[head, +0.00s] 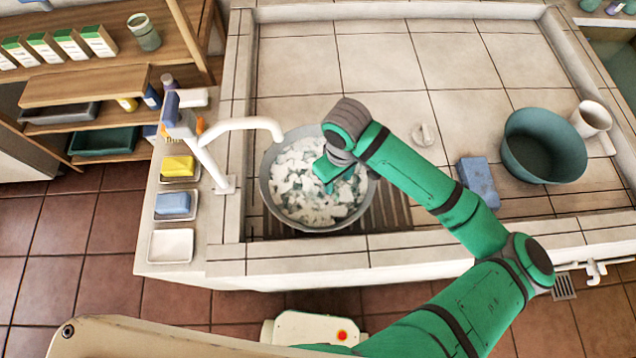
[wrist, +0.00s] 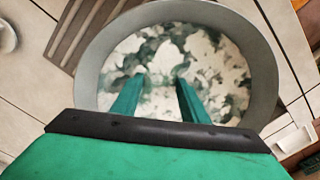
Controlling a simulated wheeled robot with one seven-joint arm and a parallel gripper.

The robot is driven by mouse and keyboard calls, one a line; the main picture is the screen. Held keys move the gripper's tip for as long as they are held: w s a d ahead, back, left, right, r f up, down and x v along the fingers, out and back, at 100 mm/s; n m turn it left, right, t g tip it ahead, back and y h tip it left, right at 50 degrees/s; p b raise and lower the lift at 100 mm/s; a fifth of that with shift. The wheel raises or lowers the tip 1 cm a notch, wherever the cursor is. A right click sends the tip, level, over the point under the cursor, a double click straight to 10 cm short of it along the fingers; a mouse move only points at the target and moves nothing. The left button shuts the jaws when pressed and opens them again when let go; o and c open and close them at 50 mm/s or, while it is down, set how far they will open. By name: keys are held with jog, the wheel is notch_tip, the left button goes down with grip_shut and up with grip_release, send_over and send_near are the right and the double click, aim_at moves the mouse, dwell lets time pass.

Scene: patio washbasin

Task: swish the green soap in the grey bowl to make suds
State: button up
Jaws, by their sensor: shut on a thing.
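The grey bowl (head: 267,200) stands on the slatted drain grate beneath the tap, filled with greenish water and many white patches of suds (head: 300,205). My gripper (head: 328,175) reaches down into the bowl, its fingertips among the suds. In the wrist view the bowl's rim (wrist: 91,70) surrounds both green fingers (wrist: 160,85), which stand apart with their tips at or below the water. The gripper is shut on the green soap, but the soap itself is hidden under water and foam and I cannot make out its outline.
A white tap (head: 240,125) arches over the bowl's left rim. A yellow soap (head: 177,166) and a blue soap (head: 173,204) lie on dishes at the left, beside an empty white dish (head: 170,246). A blue block (head: 478,181), teal tub (head: 515,155) and white mug (head: 592,117) stand right.

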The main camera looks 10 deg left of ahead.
jog(key=shift+w+d, duration=0.85)
jog(key=shift+w, duration=0.05)
jog(key=shift+s+a, duration=2.1)
jog(key=shift+s, duration=0.1)
jog(key=shift+w+d, duration=0.1)
jog(key=shift+w+d, duration=0.85)
jog(key=shift+d, duration=0.3)
notch_tip(320, 180, up, 12)
jog(key=shift+s, duration=0.1)
dwell(0.4)
